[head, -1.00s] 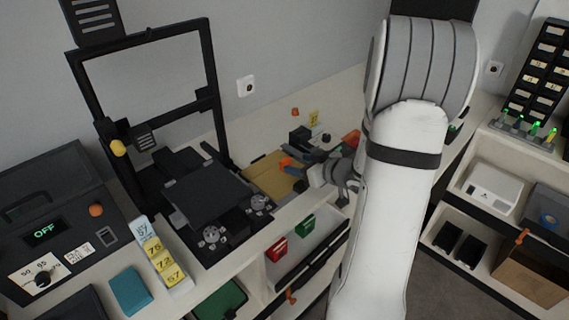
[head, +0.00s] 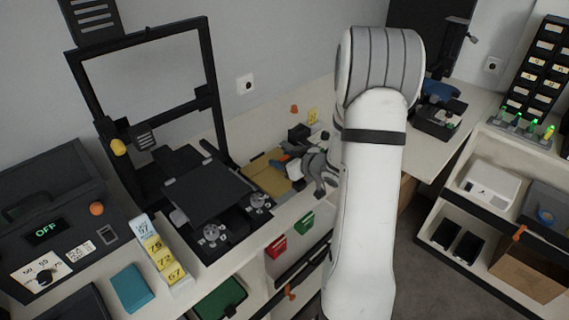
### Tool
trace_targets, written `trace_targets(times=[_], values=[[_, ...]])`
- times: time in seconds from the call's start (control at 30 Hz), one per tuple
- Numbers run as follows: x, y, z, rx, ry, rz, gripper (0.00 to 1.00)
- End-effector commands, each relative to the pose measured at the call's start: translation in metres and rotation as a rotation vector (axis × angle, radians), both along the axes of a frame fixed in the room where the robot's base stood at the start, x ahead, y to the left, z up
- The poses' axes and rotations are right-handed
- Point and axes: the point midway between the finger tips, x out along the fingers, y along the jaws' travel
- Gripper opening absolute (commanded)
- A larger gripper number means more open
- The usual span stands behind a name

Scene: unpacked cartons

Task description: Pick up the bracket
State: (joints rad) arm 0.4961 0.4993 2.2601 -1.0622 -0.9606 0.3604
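My gripper (head: 287,160) is at the end of my white arm, low over the bench just right of the black 3D printer. Its fingers point left, above or beside a tan-yellow sheet (head: 262,178). I cannot pick out the bracket with certainty, and my arm hides part of the bench.
The black 3D printer (head: 205,190) with its tall frame stands close left of my gripper. Behind the gripper are a small black block (head: 299,133) and a yellow tag (head: 312,116). A black device (head: 437,118) stands right.

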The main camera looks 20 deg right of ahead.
Motion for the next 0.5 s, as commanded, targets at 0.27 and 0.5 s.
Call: trace_targets(times=[0.27, 0.5], values=[[-0.0002, -0.0004, 0.0002, 0.000, 0.000, -0.001, 0.24], [-0.0003, -0.0008, 0.0002, 0.000, 0.000, -0.001, 0.11]])
